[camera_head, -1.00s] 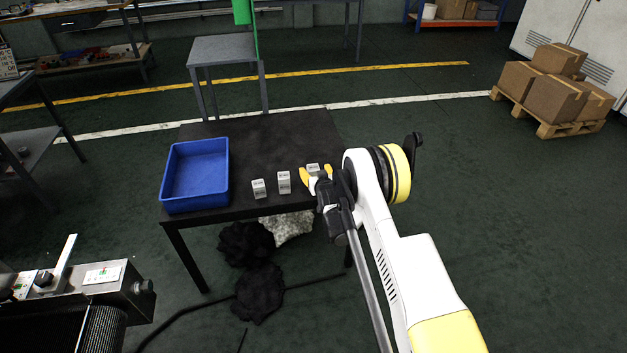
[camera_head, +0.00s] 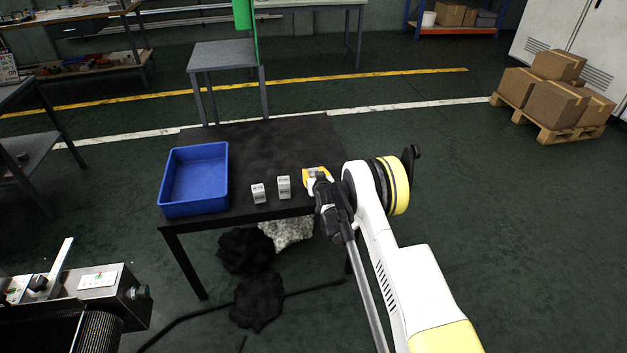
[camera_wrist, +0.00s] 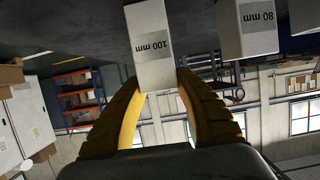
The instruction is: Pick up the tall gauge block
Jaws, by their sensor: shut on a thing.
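The tall gauge block is a pale grey block marked "100 mm" in the wrist view (camera_wrist: 150,40). It stands at the right end of the row on the black table (camera_head: 265,145). My gripper (camera_wrist: 158,82), with yellow-and-black fingers, is shut on it, one finger on each side. In the head view my gripper (camera_head: 317,176) is at the table's right part and hides most of the block. A shorter block marked "80 mm" (camera_wrist: 248,28) stands beside it, apart from the fingers; it also shows in the head view (camera_head: 284,187).
Another small grey block (camera_head: 258,193) stands left of the 80 mm block. A blue bin (camera_head: 222,180) sits on the table's left side. The table's back middle is clear. A conveyor machine (camera_head: 95,290) is at the lower left.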

